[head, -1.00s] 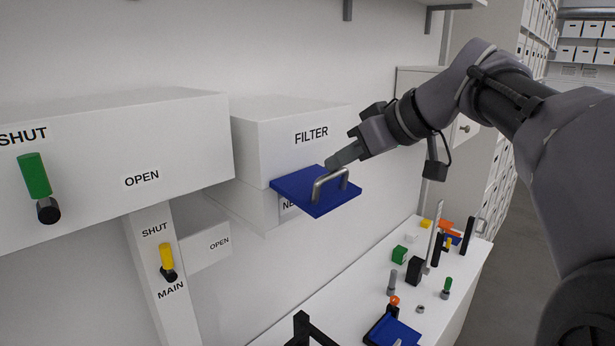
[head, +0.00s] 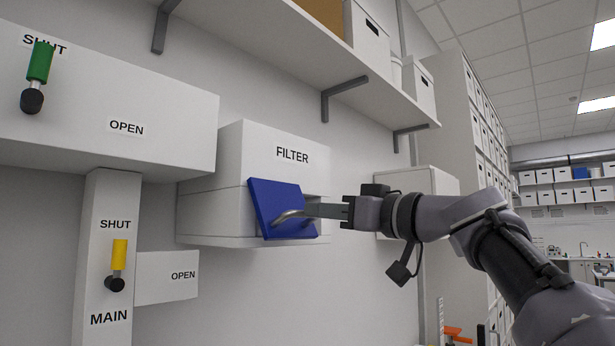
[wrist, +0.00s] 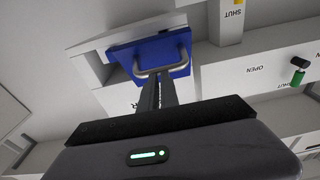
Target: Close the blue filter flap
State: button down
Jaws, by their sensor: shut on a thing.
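The blue filter flap (head: 272,198) is on the front of the white box labelled FILTER (head: 240,160), below the label. It stands steeply tilted, and I cannot tell how far its lower edge is from the box front. Its grey bar handle (head: 288,215) is on the outer face. My gripper (head: 304,211) reaches in from the right and is shut on the handle. In the wrist view the fingers (wrist: 156,82) meet the handle (wrist: 163,68), with the blue flap (wrist: 150,54) behind it.
A green-handled lever (head: 40,62) and a yellow-handled MAIN lever (head: 119,254) are on white housings to the left. A shelf (head: 290,50) with boxes runs above. A white cabinet (head: 430,181) stands behind my arm. The wall below the filter box is clear.

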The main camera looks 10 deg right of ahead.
aim_at(294, 234)
jog(key=shift+w+a+f+b, duration=0.4)
jog(key=shift+w+f+b, duration=0.15)
jog(key=shift+f+b, duration=0.2)
jog(key=shift+w+a+f+b, duration=0.4)
jog(key=shift+w+f+b, duration=0.2)
jog(key=shift+f, duration=0.2)
jog(key=shift+w+a+f+b, duration=0.4)
jog(key=shift+w+f+b, duration=0.15)
jog(key=shift+f+b, duration=0.2)
jog(key=shift+r, duration=0.1)
